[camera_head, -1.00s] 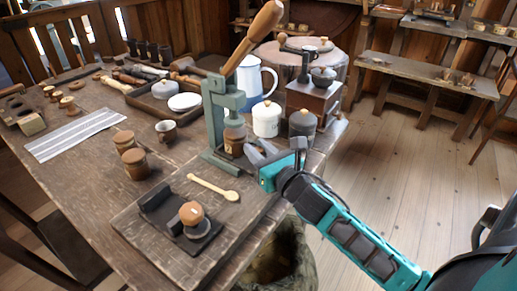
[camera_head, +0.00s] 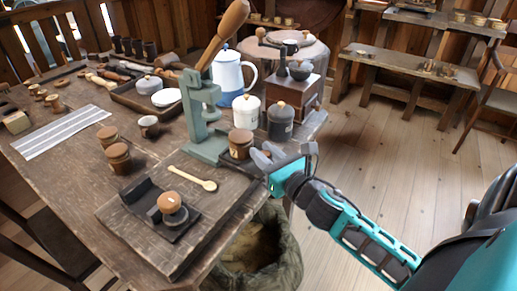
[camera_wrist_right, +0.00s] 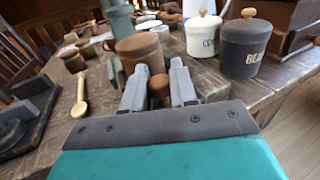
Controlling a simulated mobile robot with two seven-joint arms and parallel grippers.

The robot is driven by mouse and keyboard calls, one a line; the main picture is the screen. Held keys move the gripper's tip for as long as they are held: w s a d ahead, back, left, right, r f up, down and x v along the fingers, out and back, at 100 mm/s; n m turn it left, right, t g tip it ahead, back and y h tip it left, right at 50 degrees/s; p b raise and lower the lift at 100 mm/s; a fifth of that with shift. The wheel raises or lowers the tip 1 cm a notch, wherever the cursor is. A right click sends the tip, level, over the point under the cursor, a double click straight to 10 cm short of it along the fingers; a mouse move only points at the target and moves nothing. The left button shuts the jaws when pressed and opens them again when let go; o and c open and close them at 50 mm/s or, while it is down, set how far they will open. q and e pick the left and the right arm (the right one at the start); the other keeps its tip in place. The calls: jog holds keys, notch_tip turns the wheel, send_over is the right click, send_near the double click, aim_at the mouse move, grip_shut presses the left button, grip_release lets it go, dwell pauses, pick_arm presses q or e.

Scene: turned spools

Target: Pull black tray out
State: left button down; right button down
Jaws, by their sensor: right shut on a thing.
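The green lever press (camera_head: 203,115) stands on the dark wooden table, with its wooden lever raised. A low black tray (camera_head: 233,160) sticks out of the press's right side, with a brown turned wooden pot (camera_head: 240,143) on it. My right gripper (camera_head: 265,157) is at the tray's outer end. In the wrist view its fingers (camera_wrist_right: 158,88) are closed on a round wooden knob (camera_wrist_right: 158,92), with the brown pot (camera_wrist_right: 140,52) just behind. The tray itself is mostly hidden there. My left gripper is not in view.
A white canister (camera_head: 247,111) and a dark grey canister (camera_head: 280,122) stand close behind the gripper. A wooden spoon (camera_head: 193,178) and a black stand (camera_head: 160,208) lie on the board in front. A sack (camera_head: 262,255) stands below the table edge.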

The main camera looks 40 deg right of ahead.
jog(key=shift+w+r, duration=0.1)
jog(key=shift+r, duration=0.35)
jog(key=c, duration=1.1)
grip_release()
jog(key=shift+c, duration=0.2)
jog(key=shift+o, duration=0.7)
jog(key=shift+f, duration=0.2)
jog(key=shift+s+f, duration=0.1)
jog(key=shift+s, duration=0.5)
jog(key=s+b, duration=0.1)
jog(key=s, duration=1)
jog(key=shift+s, duration=0.4)
